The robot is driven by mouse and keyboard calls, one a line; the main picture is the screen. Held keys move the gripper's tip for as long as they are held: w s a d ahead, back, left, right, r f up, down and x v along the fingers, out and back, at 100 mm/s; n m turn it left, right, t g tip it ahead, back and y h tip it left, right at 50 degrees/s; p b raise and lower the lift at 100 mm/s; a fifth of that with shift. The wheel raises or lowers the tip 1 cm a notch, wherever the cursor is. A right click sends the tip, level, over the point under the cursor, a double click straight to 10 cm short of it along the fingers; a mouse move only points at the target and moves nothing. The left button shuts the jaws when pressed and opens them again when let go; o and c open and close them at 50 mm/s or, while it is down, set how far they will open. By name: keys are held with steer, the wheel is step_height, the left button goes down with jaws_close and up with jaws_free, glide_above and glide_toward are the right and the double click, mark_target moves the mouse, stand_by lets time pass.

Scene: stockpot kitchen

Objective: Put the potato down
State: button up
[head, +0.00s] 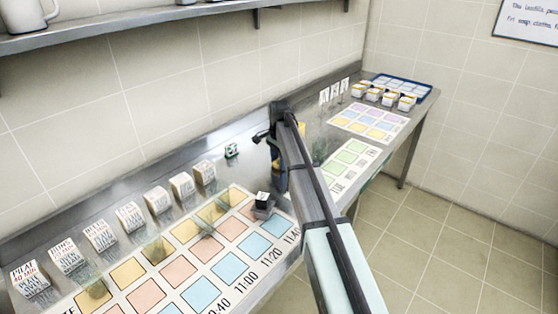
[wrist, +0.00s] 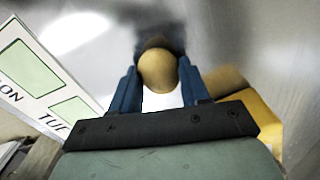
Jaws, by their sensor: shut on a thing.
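The potato (wrist: 157,72) is round and brown and sits between the two blue fingers of my gripper (wrist: 160,84) in the wrist view. My gripper is shut on it, above the shiny steel counter (wrist: 240,30). I cannot tell how high the potato is held. In the head view my arm hides most of the gripper and the potato. A second brown rounded thing (wrist: 222,79) shows beside the right finger, in or against a yellow thing (wrist: 262,112).
A card with green squares (head: 350,158) lies right of my arm. A large chart with coloured squares (head: 180,270) and a row of printed boxes (head: 130,217) are at left. A small dark-topped block (head: 262,202) stands on the chart. A blue tray (head: 415,88) is at the far end.

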steer(key=shift+f, duration=0.15)
steer(key=o, duration=1.1)
steer(key=shift+c, duration=0.2)
step_height(320, 180, up, 12)
steer(key=shift+r, duration=0.2)
steer(key=shift+d, duration=0.1)
